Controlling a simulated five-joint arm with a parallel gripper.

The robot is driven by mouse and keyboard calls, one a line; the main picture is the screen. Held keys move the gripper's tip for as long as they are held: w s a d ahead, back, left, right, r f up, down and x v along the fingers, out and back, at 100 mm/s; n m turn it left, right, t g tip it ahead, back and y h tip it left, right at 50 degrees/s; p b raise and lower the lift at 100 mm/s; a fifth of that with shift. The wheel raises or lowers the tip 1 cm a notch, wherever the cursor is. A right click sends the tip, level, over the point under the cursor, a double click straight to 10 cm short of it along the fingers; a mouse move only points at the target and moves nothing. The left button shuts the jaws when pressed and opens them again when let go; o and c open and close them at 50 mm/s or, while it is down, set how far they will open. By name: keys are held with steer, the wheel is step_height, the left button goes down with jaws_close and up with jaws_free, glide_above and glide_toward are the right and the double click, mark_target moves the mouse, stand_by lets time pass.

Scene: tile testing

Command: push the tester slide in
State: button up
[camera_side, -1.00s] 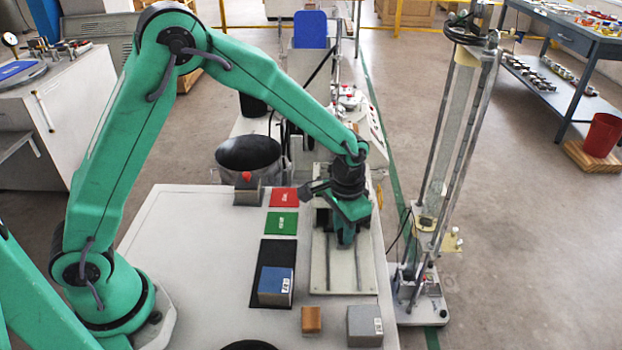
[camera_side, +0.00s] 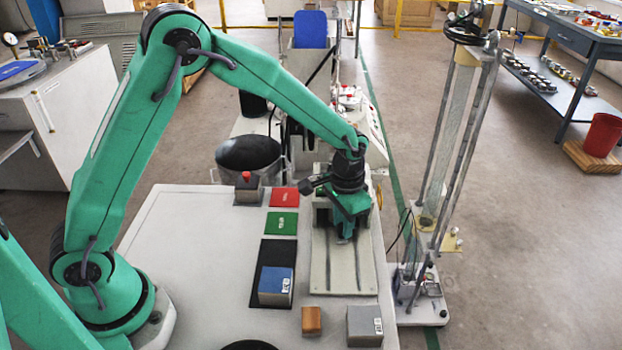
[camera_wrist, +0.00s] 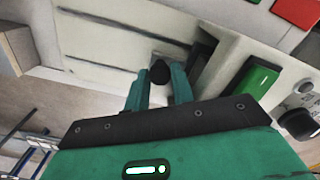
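The tester (camera_side: 362,268) is a pale plate with rails and a raised grey block at its far end, on the table's right side. My gripper (camera_side: 345,238) is low over its far half and hides most of that block and the slide. In the wrist view the two green fingers (camera_wrist: 159,88) stand either side of a round black knob (camera_wrist: 160,73), which fills the gap between their tips. The knob seems to belong to the slide, whose edges I cannot make out.
Left of the tester lie a red pad (camera_side: 284,197), a green pad (camera_side: 281,223) and a black mat (camera_side: 261,301) bearing a blue-topped block (camera_side: 275,281). A brown block (camera_side: 311,320) and a grey block (camera_side: 364,326) sit near the front. A red-buttoned box (camera_side: 248,190) stands further back.

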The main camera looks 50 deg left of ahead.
steer(key=shift+w+a+r, duration=0.15)
steer(key=shift+w, duration=0.05)
steer(key=shift+r, duration=1.65)
steer(key=shift+c, duration=0.2)
steer(key=shift+o, duration=1.1)
steer(key=shift+r, duration=0.45)
steer(key=shift+o, duration=0.2)
steer(key=shift+r, duration=1.1)
